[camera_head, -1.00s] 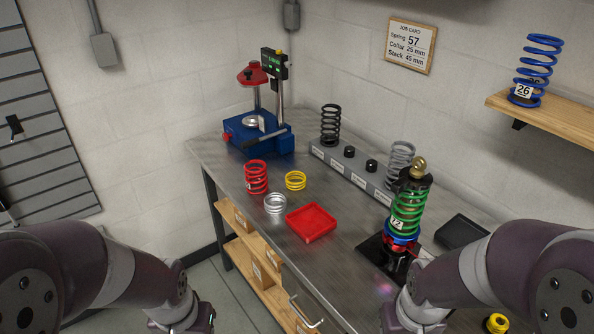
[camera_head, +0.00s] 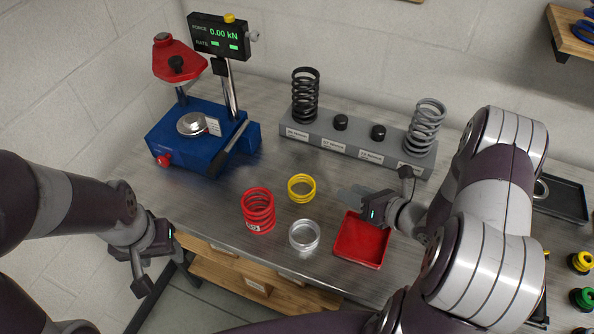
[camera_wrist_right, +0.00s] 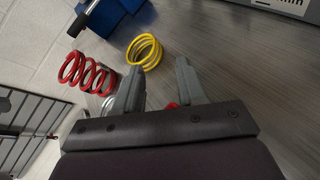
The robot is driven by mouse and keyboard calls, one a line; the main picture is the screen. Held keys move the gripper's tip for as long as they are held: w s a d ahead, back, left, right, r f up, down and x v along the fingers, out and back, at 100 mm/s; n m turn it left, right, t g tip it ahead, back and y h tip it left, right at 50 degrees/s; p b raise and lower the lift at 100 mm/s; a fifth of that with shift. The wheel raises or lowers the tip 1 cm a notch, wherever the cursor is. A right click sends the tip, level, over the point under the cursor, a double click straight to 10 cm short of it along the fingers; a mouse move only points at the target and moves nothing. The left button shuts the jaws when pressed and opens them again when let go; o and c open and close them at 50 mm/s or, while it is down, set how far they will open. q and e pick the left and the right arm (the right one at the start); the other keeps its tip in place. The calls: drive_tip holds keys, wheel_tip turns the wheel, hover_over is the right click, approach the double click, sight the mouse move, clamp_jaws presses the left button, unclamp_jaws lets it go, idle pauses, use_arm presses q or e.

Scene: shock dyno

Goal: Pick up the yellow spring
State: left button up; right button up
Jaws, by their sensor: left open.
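The yellow spring (camera_head: 302,198) is a short coil standing on the metal bench, between the red spring and the red tray. My right gripper (camera_head: 348,196) is over the bench just right of it, fingers toward it, empty and apart from it. In the right wrist view the yellow spring (camera_wrist_right: 145,53) lies just beyond the tips of my spread right fingers (camera_wrist_right: 158,78), nearer the left finger. My left gripper (camera_head: 137,270) hangs off the bench at the left, open with nothing seen in it.
A red spring (camera_head: 258,211) and a short silver spring (camera_head: 304,237) stand close to the yellow one. A red tray (camera_head: 362,243) lies under my right wrist. A grey rack (camera_head: 355,150) with black and grey springs is behind, and a blue press (camera_head: 190,140) stands at the back left.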

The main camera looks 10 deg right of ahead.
sight(308, 176)
drive_tip(key=shift+a+n+y, duration=0.4)
drive_tip(key=shift+n, duration=0.1)
drive_tip(key=p+x, duration=0.2)
drive_tip(key=x, duration=0.9)
drive_tip(key=shift+w+a+p, duration=0.3)
drive_tip(key=shift+p, duration=0.1)
drive_tip(key=shift+w+f, duration=0.15)
drive_tip(key=shift+w, duration=0.05)
drive_tip(key=shift+s, duration=0.15)
clamp_jaws()
